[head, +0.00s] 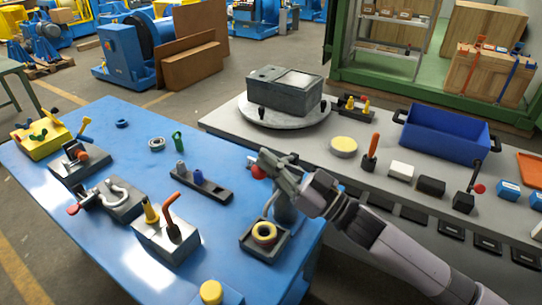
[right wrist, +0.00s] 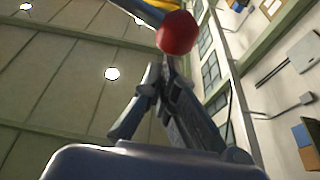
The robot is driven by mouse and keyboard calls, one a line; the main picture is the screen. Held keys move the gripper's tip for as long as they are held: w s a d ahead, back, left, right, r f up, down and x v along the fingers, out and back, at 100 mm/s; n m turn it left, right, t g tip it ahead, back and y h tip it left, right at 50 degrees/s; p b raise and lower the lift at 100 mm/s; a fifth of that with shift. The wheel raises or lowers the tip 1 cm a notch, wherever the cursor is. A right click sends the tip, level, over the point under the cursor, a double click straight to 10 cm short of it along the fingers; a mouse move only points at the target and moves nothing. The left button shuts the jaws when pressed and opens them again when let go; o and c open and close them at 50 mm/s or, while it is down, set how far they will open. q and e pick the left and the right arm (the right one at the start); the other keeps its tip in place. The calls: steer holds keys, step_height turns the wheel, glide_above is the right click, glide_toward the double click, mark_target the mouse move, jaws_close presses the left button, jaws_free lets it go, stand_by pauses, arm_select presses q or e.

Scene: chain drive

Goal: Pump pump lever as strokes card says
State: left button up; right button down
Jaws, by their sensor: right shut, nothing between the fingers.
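A red ball knob (head: 258,171) shows beside the fingertips of my right gripper (head: 267,162), over the right part of the blue table. It looks like the end of a lever, but its shaft and base are hidden. In the right wrist view the red knob (right wrist: 176,32) lies just past the fingertips (right wrist: 161,72); I cannot tell whether they touch. My right gripper is shut and empty. I cannot make out a strokes card. My left gripper is out of view.
A blue bin (head: 445,134) stands on the grey table.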

arm_select(q)
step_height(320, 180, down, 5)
steer(key=b, duration=0.4)
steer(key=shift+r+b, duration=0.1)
steer(key=shift+b, duration=0.25)
arm_select(e)
step_height(320, 180, down, 8)
steer(key=s+a+n+g+y, duration=0.1)
steer(key=s+n+g, duration=0.1)
steer(key=n, duration=0.5)
steer(key=shift+s+a+r+g, duration=0.15)
steer(key=shift+s+a+g, duration=0.2)
steer(key=shift+a+g, duration=0.05)
